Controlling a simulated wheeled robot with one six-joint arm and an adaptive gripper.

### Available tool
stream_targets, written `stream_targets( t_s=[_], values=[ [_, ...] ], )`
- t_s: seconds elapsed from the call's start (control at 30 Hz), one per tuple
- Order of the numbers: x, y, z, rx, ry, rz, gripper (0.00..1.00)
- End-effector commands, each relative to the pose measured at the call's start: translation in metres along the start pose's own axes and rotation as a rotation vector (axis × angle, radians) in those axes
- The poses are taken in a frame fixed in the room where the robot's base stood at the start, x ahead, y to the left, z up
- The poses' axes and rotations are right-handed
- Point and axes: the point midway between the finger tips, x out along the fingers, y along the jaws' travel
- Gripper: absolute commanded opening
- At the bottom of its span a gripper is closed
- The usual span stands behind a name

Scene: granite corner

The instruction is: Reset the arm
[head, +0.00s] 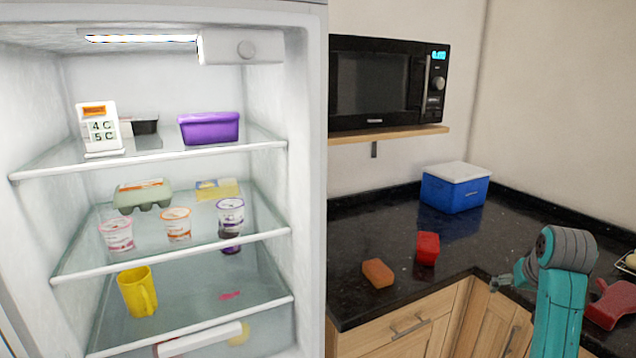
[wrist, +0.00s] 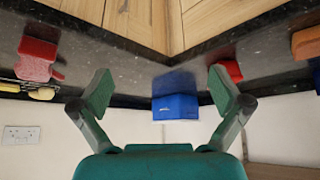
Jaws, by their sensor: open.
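My gripper (head: 507,281) is in front of the counter corner at the right of the head view, low beside my teal and grey arm. In the wrist view my gripper (wrist: 161,90) shows its two green pads wide apart with nothing held between them. The wrist picture is upside down. The blue box with a white lid (head: 455,188) stands at the back of the counter, and in the wrist view the blue box (wrist: 175,105) appears between the fingers but farther off.
An open fridge (head: 309,200) fills the left, with a yellow mug (head: 136,291) and several foods. An orange block (head: 378,273) and red block (head: 427,248) lie on the dark counter (head: 350,225). A red object (head: 610,305) is at right. A microwave (head: 388,84) sits above.

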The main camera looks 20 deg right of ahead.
Motion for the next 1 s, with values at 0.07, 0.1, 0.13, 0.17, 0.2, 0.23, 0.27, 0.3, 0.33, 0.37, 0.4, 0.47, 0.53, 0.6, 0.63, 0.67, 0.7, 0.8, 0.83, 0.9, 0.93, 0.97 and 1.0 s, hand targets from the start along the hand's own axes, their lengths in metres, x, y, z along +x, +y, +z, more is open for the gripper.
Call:
stream_targets(
  t_s=[0.07,0.1,0.13,0.17,0.2,0.23,0.27,0.3,0.33,0.37,0.4,0.47,0.53,0.6,0.63,0.67,0.7,0.8,0.83,0.9,0.93,0.97,1.0],
  values=[
    [0.000,0.000,0.000,0.000,0.000,0.000,0.99],
    [0.003,-0.003,0.003,-0.003,0.001,-0.002,0.99],
    [0.005,-0.004,0.005,-0.005,0.003,-0.003,0.99],
    [0.007,-0.006,0.006,-0.006,0.005,-0.004,0.99],
    [0.009,-0.007,0.008,-0.008,0.007,-0.006,0.99],
    [0.011,-0.009,0.010,-0.010,0.009,-0.007,0.99],
    [0.014,-0.011,0.012,-0.011,0.012,-0.008,0.99],
    [0.016,-0.013,0.014,-0.013,0.015,-0.010,0.99],
    [0.018,-0.014,0.016,-0.015,0.017,-0.011,0.99],
    [0.021,-0.016,0.018,-0.017,0.019,-0.012,0.99],
    [0.024,-0.019,0.021,-0.020,0.023,-0.015,0.99],
    [0.029,-0.024,0.027,-0.025,0.028,-0.018,0.99],
    [0.036,-0.030,0.034,-0.032,0.037,-0.023,0.99],
    [0.044,-0.037,0.043,-0.039,0.046,-0.029,0.99],
    [0.048,-0.040,0.047,-0.043,0.051,-0.032,0.99],
    [0.051,-0.043,0.051,-0.047,0.056,-0.034,0.99],
    [0.056,-0.049,0.057,-0.052,0.062,-0.039,0.99],
    [0.070,-0.062,0.077,-0.068,0.081,-0.051,0.99],
    [0.075,-0.068,0.085,-0.074,0.088,-0.056,0.99],
    [0.086,-0.081,0.105,-0.089,0.107,-0.069,0.99],
    [0.090,-0.087,0.115,-0.097,0.117,-0.075,0.99],
    [0.095,-0.093,0.125,-0.104,0.126,-0.081,0.99],
    [0.100,-0.101,0.139,-0.113,0.139,-0.090,0.99]
  ],
)
